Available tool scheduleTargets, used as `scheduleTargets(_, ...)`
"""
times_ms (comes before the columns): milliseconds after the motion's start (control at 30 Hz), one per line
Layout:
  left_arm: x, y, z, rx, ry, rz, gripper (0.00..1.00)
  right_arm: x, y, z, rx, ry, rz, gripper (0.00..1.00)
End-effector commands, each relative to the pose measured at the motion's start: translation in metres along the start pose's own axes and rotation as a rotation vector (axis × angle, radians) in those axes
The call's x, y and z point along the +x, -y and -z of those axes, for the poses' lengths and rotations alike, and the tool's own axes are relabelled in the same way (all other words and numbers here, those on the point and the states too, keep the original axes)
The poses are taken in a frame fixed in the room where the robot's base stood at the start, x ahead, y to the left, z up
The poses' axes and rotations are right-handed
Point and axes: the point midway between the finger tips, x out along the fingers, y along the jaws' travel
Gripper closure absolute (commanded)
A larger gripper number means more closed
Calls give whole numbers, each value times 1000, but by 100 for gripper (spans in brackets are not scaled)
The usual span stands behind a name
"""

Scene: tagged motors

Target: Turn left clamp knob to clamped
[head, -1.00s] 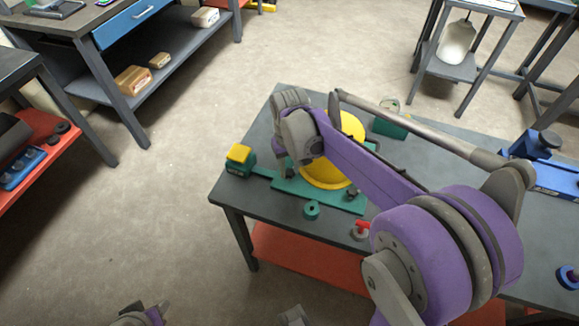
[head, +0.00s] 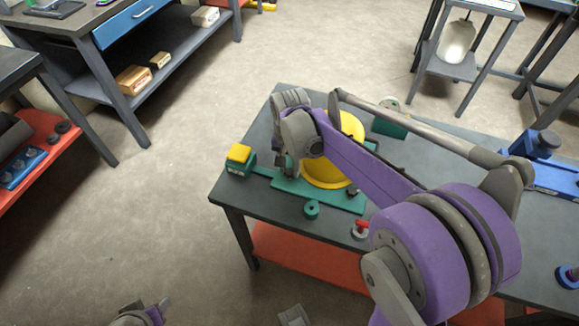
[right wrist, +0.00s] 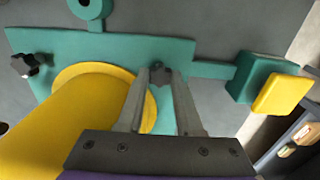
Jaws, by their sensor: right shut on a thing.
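The green fixture plate (head: 318,194) lies on the dark table, with a round yellow motor (head: 350,128) on it. My right gripper (right wrist: 160,82) is shut on the left clamp knob (right wrist: 161,74), a dark lobed knob at the plate's edge, with one finger on each side. Purple and grey parts of mine at the bottom edge do not show the left jaws clearly.
A green box with a yellow top (head: 239,155) joins the plate at the left. A green ring (head: 312,209) and a red-topped part (head: 361,228) lie in front. A blue device (head: 545,160) stands at right. My right arm crosses over the table.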

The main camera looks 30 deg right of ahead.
Motion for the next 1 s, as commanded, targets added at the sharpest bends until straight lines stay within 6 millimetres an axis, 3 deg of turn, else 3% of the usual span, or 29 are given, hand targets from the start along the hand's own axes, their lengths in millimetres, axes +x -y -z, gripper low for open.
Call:
scheduleTargets(533, 0, 0, 0, 0, 0, 0, 53, 0, 0, 0, 24, -1, 0, 100)
scheduleTargets(567, 0, 0, 0, 0, 0, 0, 53, 0, 0, 0, 24, -1, 0, 60)
scheduleTargets(600, 0, 0, 0, 0, 0, 0, 53, 0, 0, 0, 23, -1, 0, 53)
scheduleTargets(1000, -1, 0, 1, 0, 0, 0, 53, -8, 0, 0, 22, 0, 0, 53)
